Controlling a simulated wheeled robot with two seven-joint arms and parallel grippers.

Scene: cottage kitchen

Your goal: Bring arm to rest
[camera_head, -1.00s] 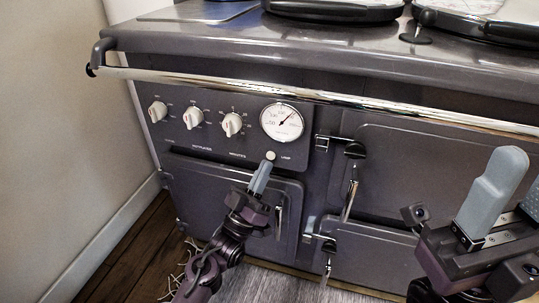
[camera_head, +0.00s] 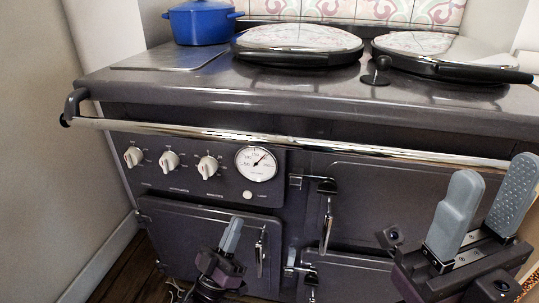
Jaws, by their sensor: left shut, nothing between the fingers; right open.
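My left gripper (camera_head: 231,236) is low in the head view, in front of the stove's lower left door (camera_head: 185,225). Its grey fingers are together and hold nothing. It is below the control panel, apart from the round lamp button (camera_head: 248,195). My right gripper (camera_head: 485,205) is at the right edge of the view, in front of the right doors. Its two grey fingers point up, stand apart and have nothing between them.
The dark stove (camera_head: 200,88) fills the view. A chrome rail (camera_head: 260,137) runs along its front above three knobs and a dial (camera_head: 256,163). A blue pot (camera_head: 203,22) and two round lids (camera_head: 298,42) are on top. A plain wall is at the left.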

